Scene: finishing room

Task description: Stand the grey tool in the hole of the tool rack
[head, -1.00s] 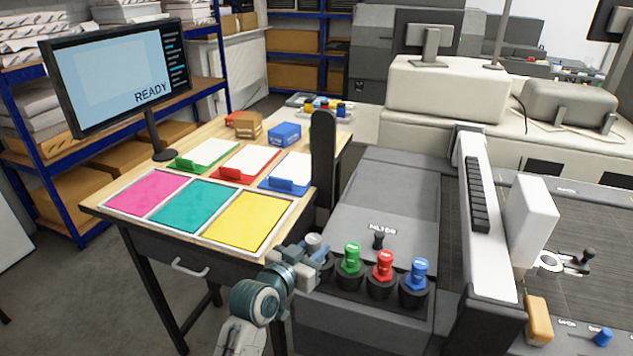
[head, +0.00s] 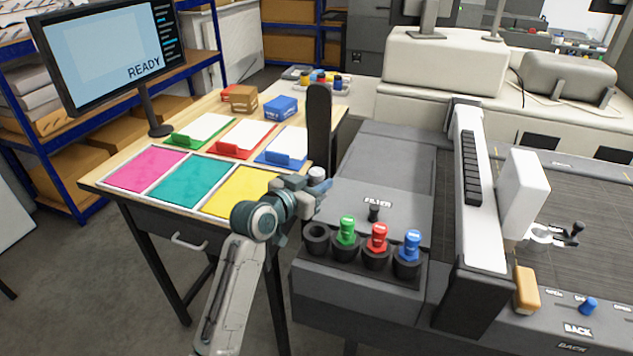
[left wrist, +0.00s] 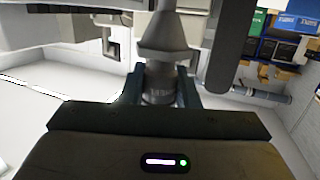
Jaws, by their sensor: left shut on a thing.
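The grey tool (head: 317,173) is in my left gripper (head: 312,190), which is shut on it. The gripper and tool are above the front left of the tool rack (head: 344,260), apart from it. The left wrist view shows the grey tool (left wrist: 167,35) between the fingers of the gripper (left wrist: 160,84). The rack has a row of black round holders. The leftmost hole (head: 316,237) is open and empty. The others hold a green tool (head: 346,231), a red tool (head: 377,238) and a blue tool (head: 411,246), all upright. My right gripper is not in view.
A dark upright post (head: 319,125) stands just behind my left gripper. A wooden table (head: 98,186) with coloured panels and a monitor (head: 103,58) is to the left. A grey machine with a white bar (head: 478,187) is right of the rack.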

